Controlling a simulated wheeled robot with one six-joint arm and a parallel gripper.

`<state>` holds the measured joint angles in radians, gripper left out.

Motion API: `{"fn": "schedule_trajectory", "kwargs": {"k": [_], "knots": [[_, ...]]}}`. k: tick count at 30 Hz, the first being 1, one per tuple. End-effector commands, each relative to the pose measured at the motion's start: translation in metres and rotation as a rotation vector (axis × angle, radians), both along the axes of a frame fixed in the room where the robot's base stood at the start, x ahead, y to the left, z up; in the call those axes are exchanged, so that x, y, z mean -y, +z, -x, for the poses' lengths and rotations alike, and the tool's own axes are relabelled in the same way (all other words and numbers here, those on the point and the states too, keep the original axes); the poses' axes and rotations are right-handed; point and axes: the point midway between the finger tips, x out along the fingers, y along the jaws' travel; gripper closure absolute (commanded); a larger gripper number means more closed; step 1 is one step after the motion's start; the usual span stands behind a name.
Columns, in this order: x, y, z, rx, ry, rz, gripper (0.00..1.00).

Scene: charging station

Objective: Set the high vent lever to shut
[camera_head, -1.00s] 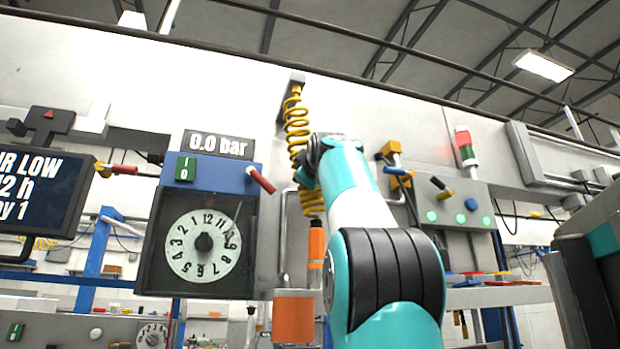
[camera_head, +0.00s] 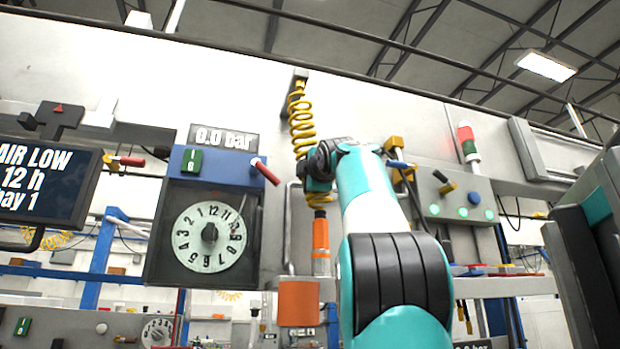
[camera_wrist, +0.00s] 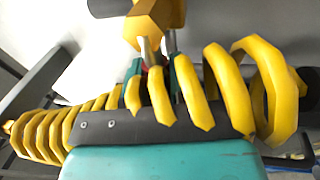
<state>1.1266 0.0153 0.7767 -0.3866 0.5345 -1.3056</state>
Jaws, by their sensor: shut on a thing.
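In the head view a yellow valve body (camera_head: 393,144) with a blue piece beside it sits on the wall just right of my wrist. My arm hides part of it. In the wrist view a yellow faceted body (camera_wrist: 155,18) with a pale metal stem (camera_wrist: 146,48) stands at the top. My gripper (camera_wrist: 152,62) reaches up to it. Its teal-edged fingers are shut around a thin part with a bit of red, seemingly the lever's handle. Coils of yellow hose cross in front and hide much of the grip. In the head view my gripper is hidden behind my arm.
The yellow coiled hose (camera_head: 301,120) hangs beside my wrist. A blue box with a red-handled lever (camera_head: 265,171) and a dial (camera_head: 209,237) is to the left. Another red-handled lever (camera_head: 128,161) is by the screen (camera_head: 45,185). A button panel (camera_head: 455,197) is at right.

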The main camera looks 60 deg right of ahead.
Motion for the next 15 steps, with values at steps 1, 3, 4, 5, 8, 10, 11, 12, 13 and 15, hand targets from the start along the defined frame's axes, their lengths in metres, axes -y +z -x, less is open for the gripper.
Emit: {"fn": "schedule_trajectory", "kwargs": {"k": [1, 3, 4, 5, 8, 10, 11, 12, 13, 15], "knots": [[0.0003, -0.0023, -0.0005, -0.008, 0.0, -0.001, 1.0], [0.0003, -0.0025, -0.0006, -0.011, 0.0, 0.001, 1.0], [0.0003, -0.0025, -0.0006, -0.011, 0.0, 0.001, 1.0], [0.0004, -0.0026, -0.0006, -0.011, 0.0, 0.001, 1.0], [0.0003, -0.0028, -0.0007, -0.012, 0.001, 0.001, 1.0], [0.0004, -0.0029, -0.0009, -0.012, 0.001, 0.001, 1.0], [0.0004, -0.003, -0.0009, -0.012, 0.001, 0.001, 1.0], [0.0004, -0.003, -0.0009, -0.013, 0.001, 0.0, 0.76], [0.0004, -0.0031, -0.0009, -0.013, 0.001, 0.0, 0.69], [0.0003, -0.0028, -0.0009, -0.012, 0.001, 0.0, 0.54]]}}
